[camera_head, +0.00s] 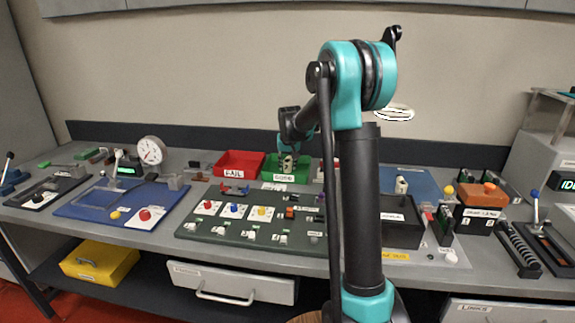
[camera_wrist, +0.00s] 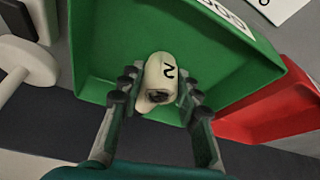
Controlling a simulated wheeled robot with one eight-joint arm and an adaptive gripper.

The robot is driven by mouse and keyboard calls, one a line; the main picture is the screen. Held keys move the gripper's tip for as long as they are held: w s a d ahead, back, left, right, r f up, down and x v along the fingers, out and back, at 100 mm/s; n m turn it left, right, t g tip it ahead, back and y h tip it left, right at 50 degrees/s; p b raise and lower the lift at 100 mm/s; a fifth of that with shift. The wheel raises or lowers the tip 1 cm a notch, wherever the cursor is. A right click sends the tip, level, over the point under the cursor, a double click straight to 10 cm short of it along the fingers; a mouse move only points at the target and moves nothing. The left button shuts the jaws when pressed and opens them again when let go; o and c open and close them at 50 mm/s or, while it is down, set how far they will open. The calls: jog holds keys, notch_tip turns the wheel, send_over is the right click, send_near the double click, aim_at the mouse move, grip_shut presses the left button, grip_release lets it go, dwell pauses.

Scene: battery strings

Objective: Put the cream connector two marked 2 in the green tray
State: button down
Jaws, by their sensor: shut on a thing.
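The cream connector (camera_wrist: 160,80) carries a black 2 and sits between my gripper's fingers (camera_wrist: 155,90) in the wrist view. My gripper is shut on it. The green tray (camera_wrist: 235,65) lies behind and below the connector in that view, so the connector is over the tray's inside. I cannot tell whether it touches the tray floor. In the head view my gripper (camera_head: 288,163) is at the green tray (camera_head: 302,174), which has a white label on its front. The connector is too small to make out clearly there.
A red tray (camera_head: 241,160) labelled FAIL stands just left of the green tray in the head view. A dark green board (camera_head: 255,250) with connectors and coloured knobs lies in front. A blue board (camera_head: 80,206) with a gauge (camera_head: 152,150) behind is at left.

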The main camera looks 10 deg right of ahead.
jog(key=c, duration=1.1)
grip_release()
jog(key=v, duration=1.2)
jog(key=shift+r, duration=0.2)
